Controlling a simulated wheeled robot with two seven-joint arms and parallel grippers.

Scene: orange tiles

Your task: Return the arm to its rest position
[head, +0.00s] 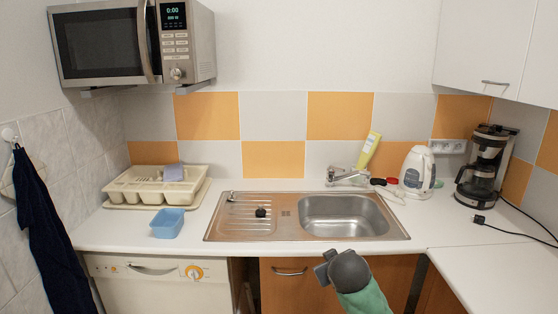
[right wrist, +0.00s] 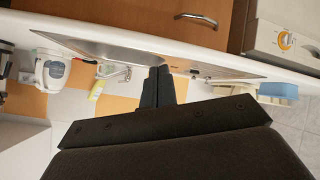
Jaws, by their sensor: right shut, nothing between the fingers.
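My right gripper (head: 323,272) is in front of the counter's front edge, low in the head view, before the brown cabinet door below the sink. Its round grey wrist and green arm come in from the bottom. In the right wrist view, which is upside down, the two dark fingers of the right gripper (right wrist: 158,72) are together with nothing between them. They overlap the sink's edge in that picture, but I see no contact. My left gripper is in neither view.
The counter holds a steel sink (head: 345,235), a blue tub (head: 167,224), a dish rack (head: 128,194), a white kettle (head: 417,172) and a coffee maker (head: 484,170). A microwave (head: 110,45) hangs at upper left. The right counter (head: 500,272) is mostly clear except for a cord.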

